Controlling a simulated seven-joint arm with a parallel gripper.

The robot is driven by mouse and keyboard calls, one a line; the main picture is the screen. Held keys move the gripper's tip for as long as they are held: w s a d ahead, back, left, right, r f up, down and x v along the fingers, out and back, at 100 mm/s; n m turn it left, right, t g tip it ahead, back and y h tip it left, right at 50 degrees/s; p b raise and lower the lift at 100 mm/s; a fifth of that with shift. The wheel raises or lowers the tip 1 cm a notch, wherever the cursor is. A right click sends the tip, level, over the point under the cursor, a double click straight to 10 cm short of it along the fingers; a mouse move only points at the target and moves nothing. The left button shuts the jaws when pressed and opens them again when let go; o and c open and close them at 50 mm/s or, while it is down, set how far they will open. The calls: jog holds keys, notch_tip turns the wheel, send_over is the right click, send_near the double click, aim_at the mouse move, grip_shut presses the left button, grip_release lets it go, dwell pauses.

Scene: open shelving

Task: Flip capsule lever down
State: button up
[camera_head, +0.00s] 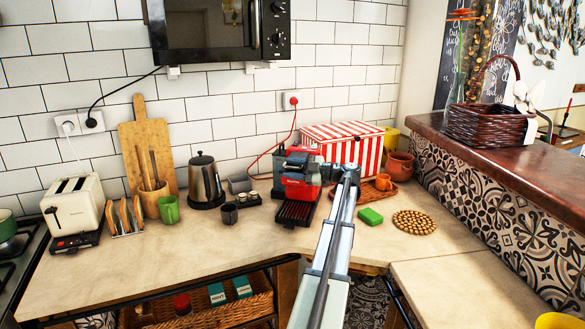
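The red and black capsule machine (300,180) stands on the counter against the tiled wall, with its dark drip tray (296,212) facing the front. Dark parts show on its top, where the capsule lever (297,158) seems to be. They are too small to tell the lever's angle for sure. My arm reaches up from the bottom of the picture, and its far end is just right of the machine's upper part. My gripper (330,173) is there, small and partly hidden by the arm. I cannot tell whether its fingers are open or touch the machine.
A red-and-white striped box (343,147) stands behind my arm's end. The front counter is clear.

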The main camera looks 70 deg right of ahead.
jog(key=shift+d+f, duration=0.2)
jog(key=shift+d, duration=0.05)
jog(key=shift+s, duration=0.1)
jog(key=shift+s+d, duration=0.1)
jog(key=shift+s, duration=0.25)
jog(key=s+d, duration=0.1)
jog(key=s, duration=1.1)
jog(key=shift+s+r, duration=0.15)
jog(key=shift+s, duration=0.25)
